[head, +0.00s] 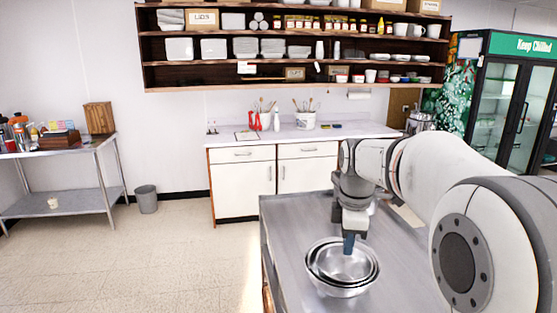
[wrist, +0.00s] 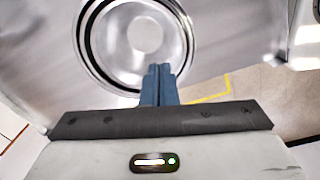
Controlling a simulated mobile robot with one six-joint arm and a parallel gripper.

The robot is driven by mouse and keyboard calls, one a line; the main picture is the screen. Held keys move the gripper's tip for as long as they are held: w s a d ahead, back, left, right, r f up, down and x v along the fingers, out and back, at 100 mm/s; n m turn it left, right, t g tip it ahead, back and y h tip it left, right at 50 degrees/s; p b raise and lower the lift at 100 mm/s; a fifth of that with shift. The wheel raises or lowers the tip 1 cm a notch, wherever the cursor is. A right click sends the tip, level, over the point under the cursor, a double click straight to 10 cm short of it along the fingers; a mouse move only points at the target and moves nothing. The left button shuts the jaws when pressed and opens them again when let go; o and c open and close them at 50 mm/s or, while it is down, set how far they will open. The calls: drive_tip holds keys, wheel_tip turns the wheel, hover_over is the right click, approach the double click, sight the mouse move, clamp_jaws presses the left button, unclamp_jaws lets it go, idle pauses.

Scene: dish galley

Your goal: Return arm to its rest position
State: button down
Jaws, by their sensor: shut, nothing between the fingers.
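My gripper (head: 349,244) hangs from my arm over the steel counter (head: 292,222), with its blue fingers pointing down. The fingers are shut with nothing between them; they also show in the wrist view (wrist: 160,70). Nested steel bowls (head: 343,290) stand on the counter just below and in front of the fingers. In the wrist view the bowls (wrist: 90,50) fill the top middle, and the fingertips overlap their near rim. Whether the fingertips touch the bowls I cannot tell.
A white cabinet (head: 240,183) with a pale worktop stands behind the counter. Loaded shelves (head: 290,88) hang on the wall above it. A glass-door cooler (head: 497,105) is at the right. A steel table (head: 70,204) and a grey bin (head: 146,200) stand left. The floor (head: 130,260) between is clear.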

drive_tip(key=s+f+m+t+b, duration=0.1)
drive_tip(key=s+f+m, duration=0.2)
drive_tip(key=s+m, duration=0.2)
drive_tip(key=s+f+m+t+b, duration=0.1)
drive_tip(key=s+f+m, duration=0.1)
drive_tip(key=s+m, duration=0.3)
drive_tip(key=s+f+m, duration=0.3)
drive_tip(key=s+m, duration=0.3)
drive_tip(key=s, duration=0.5)
drive_tip(key=shift+s+a+f+t+b, duration=0.2)
drive_tip(key=shift+a+f+t+b, duration=0.05)
drive_tip(key=shift+f+t+b, duration=0.15)
